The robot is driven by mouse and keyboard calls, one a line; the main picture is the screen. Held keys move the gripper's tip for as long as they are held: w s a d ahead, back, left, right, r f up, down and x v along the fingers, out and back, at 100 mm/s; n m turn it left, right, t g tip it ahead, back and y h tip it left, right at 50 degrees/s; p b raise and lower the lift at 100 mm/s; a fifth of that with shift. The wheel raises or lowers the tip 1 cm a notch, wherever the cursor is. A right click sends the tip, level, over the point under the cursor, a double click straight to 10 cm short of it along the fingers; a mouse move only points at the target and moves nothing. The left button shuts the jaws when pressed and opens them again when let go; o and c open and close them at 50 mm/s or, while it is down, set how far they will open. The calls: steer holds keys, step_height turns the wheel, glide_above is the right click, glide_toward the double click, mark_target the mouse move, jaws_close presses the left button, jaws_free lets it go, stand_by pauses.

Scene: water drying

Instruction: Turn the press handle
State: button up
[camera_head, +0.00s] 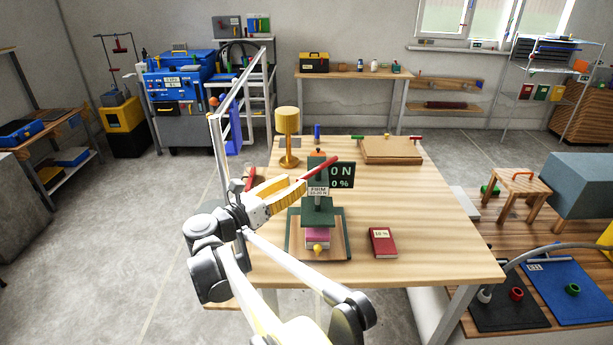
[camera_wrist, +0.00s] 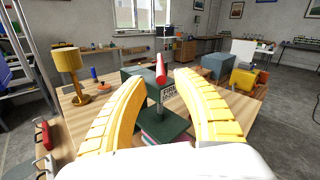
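The press (camera_head: 318,215) stands on the wooden table with a dark green frame, a base plate and a pink block under its column. Its red press handle (camera_head: 318,168) slants up to the right from the top; it shows end-on in the wrist view (camera_wrist: 160,73). My gripper (camera_head: 301,185) is just left of the press, near the handle's lower end. In the wrist view its yellow fingers (camera_wrist: 160,80) are spread, with the handle seen in the gap between the tips. I cannot tell whether a finger touches the handle. The gripper hides part of the handle's left side.
A dark display panel (camera_head: 341,175) stands behind the press. A red book-like block (camera_head: 383,242) lies right of it. A yellow lamp (camera_head: 287,122) stands at the back left, and a flat wooden board (camera_head: 391,151) lies at the back right.

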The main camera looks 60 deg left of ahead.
steer(key=shift+v, duration=1.85)
